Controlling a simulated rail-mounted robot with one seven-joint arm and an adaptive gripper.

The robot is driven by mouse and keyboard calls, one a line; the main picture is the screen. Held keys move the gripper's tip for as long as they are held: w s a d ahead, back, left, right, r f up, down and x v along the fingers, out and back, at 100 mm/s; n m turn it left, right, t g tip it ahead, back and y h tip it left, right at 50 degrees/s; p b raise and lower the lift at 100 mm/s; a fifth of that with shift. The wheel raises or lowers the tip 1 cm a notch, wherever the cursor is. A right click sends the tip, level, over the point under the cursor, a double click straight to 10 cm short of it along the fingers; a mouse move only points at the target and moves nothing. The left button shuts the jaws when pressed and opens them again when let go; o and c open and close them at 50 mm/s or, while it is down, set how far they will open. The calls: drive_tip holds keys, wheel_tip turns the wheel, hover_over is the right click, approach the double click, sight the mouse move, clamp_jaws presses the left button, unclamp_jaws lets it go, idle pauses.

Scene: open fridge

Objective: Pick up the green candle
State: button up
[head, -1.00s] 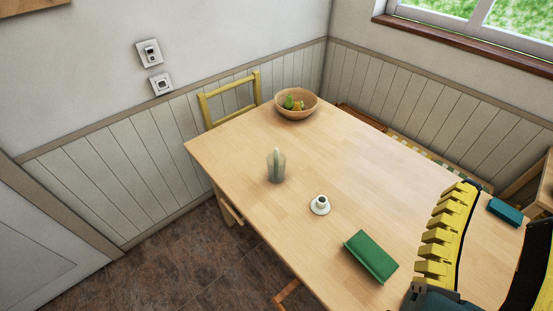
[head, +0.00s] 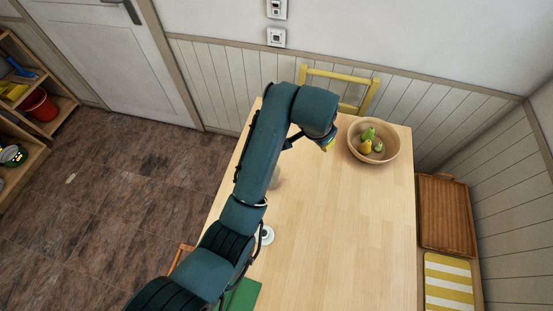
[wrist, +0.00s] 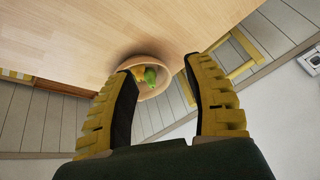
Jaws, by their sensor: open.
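The pale green candle is not clearly visible now. A small part of a greyish glass (head: 276,179) shows beside my arm in the head view, where a pale green upright thing stood inside it earlier. My arm covers the rest. My gripper (wrist: 160,68) is open and empty in the wrist view, with its yellow fingers spread. The wooden bowl (wrist: 155,94) with green and yellow fruit shows beyond and between the fingers. In the head view the gripper is mostly hidden, with a yellow bit at the arm's end, left of the bowl (head: 396,150).
The wooden table (head: 345,240) is clear on its right half. A white cup and saucer (head: 267,236) and a green book-like thing (head: 243,294) lie near my arm. A yellow chair (head: 340,75) stands at the far edge. A bench with a tray (head: 446,215) is at right.

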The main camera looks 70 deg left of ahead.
drive_tip(key=s+a+f+n+g+h+p, duration=0.1)
drive_tip(key=s+a+g+h, duration=0.15)
drive_tip(key=s, duration=0.35)
drive_tip(key=s+a+f+g+h, duration=0.1)
drive_tip(key=s+a+f, duration=0.15)
drive_tip(key=s, duration=0.35)
wheel_tip(320, 180, down, 10)
drive_tip(key=b, duration=1)
drive_tip(key=shift+w, duration=0.15)
wheel_tip(320, 180, down, 5)
drive_tip(key=b, duration=0.5)
drive_tip(key=shift+a+f, duration=0.15)
clamp_jaws()
